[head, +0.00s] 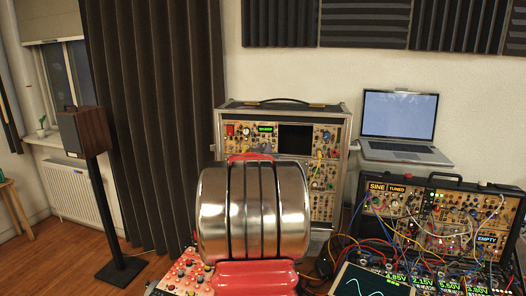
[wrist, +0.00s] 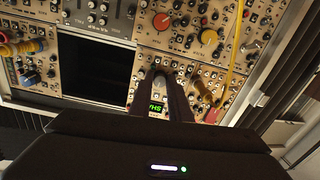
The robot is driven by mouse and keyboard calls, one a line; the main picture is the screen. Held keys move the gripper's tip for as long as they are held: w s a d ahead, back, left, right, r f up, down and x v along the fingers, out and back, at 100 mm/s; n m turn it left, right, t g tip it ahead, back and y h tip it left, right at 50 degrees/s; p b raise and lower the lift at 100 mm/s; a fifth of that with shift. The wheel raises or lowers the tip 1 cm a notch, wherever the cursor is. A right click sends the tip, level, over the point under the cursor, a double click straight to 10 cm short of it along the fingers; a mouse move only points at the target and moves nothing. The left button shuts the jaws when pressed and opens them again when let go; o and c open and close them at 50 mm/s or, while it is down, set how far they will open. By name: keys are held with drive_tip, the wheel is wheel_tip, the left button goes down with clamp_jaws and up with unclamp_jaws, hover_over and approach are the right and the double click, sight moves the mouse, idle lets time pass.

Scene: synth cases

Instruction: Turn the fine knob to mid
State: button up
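A tall synth case (head: 333,175) with cream panels stands against the wall, behind the metal drum of my arm in the head view. A lit green display (head: 265,128) reads something like SHARP; it also shows upside down in the wrist view (wrist: 155,108). My gripper (wrist: 160,75) reaches toward the panel, its two dark fingers apart, with the display visible between them. A small knob (wrist: 158,74) appears between the fingertips; I cannot tell whether they touch it. No readable label marks the fine knob. In the head view, my arm hides the gripper.
A second case (head: 440,215) at the right bears signs reading SINE, TUNED and EMPTY, and many patch cables. A laptop (head: 400,115) stands on a wall shelf. A yellow cable (wrist: 234,45) hangs right of my fingers. A black screen (wrist: 95,70) lies to their left.

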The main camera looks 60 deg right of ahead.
clamp_jaws()
drive_tip(key=shift+n, duration=0.6)
drive_tip(key=o, duration=0.5)
unclamp_jaws()
drive_tip(key=shift+a, duration=0.1)
drive_tip(key=v, duration=1.3)
drive_tip(key=shift+s+a, duration=0.15)
drive_tip(key=shift+a, duration=0.15)
